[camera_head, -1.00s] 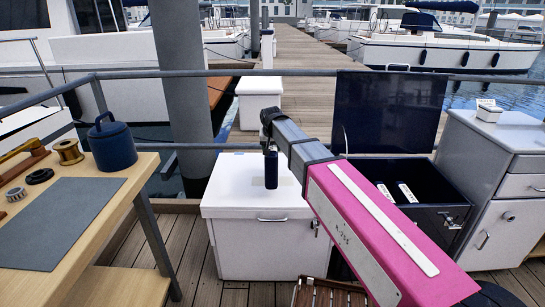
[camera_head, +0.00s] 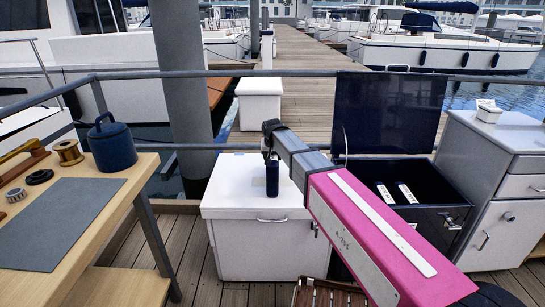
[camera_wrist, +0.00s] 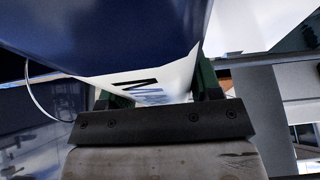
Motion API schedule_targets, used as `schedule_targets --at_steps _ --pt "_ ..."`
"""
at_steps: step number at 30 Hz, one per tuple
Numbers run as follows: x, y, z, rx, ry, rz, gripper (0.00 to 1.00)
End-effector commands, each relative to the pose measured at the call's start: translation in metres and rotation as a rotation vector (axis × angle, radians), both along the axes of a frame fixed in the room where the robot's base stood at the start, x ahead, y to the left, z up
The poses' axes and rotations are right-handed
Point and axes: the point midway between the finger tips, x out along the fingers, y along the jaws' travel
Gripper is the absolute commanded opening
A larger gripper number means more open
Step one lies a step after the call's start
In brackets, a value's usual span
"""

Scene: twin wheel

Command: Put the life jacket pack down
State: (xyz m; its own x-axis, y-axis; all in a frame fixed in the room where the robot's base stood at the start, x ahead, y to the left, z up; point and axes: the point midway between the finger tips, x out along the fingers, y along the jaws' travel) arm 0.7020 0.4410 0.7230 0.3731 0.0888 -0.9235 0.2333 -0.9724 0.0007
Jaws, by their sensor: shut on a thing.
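The life jacket pack (camera_head: 272,181) is small, dark blue and upright in the head view, at the end of my arm. In the wrist view the pack (camera_wrist: 110,30) is large and close, blue with a white lettered band. My gripper (camera_head: 269,154) is shut on it; the wrist view shows a green finger on each side of the white band. The pack is in front of the white top of a dock cabinet (camera_head: 228,199). I cannot tell whether it touches that top.
An open black chest (camera_head: 440,221) with white-labelled items inside stands right of the cabinet. A grey drawer cabinet (camera_head: 490,150) is at far right. A wooden workbench (camera_head: 125,180) with a blue canister (camera_head: 112,147) stands left. The white top has bare room around the pack.

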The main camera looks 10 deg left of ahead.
Motion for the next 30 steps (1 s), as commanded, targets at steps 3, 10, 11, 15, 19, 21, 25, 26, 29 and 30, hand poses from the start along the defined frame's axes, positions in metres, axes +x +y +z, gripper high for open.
schedule_targets --at_steps 3,10,11,15,19,21,25,26,29,30 --pt "0.000 0.000 -0.002 0.000 -0.001 0.000 0.00" --pt "0.000 0.000 -0.002 0.000 0.000 0.000 0.84" --pt "0.000 0.000 -0.002 0.000 0.000 0.000 0.84" --pt "0.000 0.000 -0.001 0.000 0.000 0.000 0.84" --pt "-0.004 -0.001 0.009 0.000 -0.001 0.000 0.84" --pt "-0.008 -0.002 0.018 0.000 -0.001 0.000 0.84" --pt "-0.017 -0.005 0.040 0.001 -0.002 0.000 0.84" --pt "-0.019 -0.005 0.046 0.001 -0.002 0.000 0.84" --pt "-0.026 -0.007 0.064 0.001 -0.002 0.000 0.84" --pt "-0.029 -0.008 0.070 0.001 -0.002 0.000 0.84"
